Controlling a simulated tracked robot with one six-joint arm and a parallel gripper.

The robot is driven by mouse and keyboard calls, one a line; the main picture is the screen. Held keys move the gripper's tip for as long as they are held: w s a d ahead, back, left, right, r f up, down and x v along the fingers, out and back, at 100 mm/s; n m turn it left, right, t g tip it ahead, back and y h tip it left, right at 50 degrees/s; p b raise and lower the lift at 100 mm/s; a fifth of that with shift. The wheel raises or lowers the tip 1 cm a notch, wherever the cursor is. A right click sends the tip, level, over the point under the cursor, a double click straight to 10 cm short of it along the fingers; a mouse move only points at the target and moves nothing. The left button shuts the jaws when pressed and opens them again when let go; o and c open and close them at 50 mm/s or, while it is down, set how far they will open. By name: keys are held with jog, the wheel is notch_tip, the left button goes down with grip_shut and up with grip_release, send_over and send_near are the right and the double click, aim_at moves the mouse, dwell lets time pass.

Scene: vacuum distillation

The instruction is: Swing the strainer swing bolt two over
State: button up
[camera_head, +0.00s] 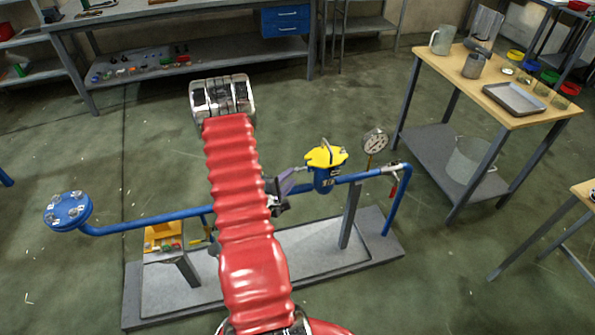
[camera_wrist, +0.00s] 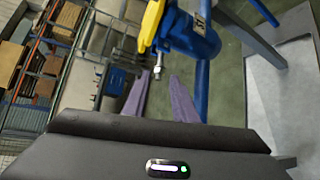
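The strainer has a blue body (camera_head: 323,180) and a yellow cover (camera_head: 326,157) with a handle on top. It sits in the blue pipe line right of my arm. In the wrist view the yellow cover (camera_wrist: 151,22) and blue body (camera_wrist: 190,38) are tilted at the top. A silver swing bolt (camera_wrist: 158,62) sticks out below the cover edge. My gripper (camera_head: 290,182) is just left of the strainer. In the wrist view its two purple fingers (camera_wrist: 158,88) are apart, with nothing between them. The bolt shows just beyond the fingertips, in line with the gap. Which numbered bolt it is, I cannot tell.
A pressure gauge (camera_head: 375,142) stands right of the strainer. The blue pipe (camera_head: 150,220) runs left to a bolted flange (camera_head: 68,211). A grey base plate (camera_head: 330,252) lies below, with a yellow tray (camera_head: 164,238) at left. A wooden-topped table (camera_head: 465,75) stands at right.

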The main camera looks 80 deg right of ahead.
aim_at(298, 170)
jog(key=x, duration=0.7)
jog(key=shift+d, duration=0.15)
jog(key=shift+c, duration=0.5)
grip_shut()
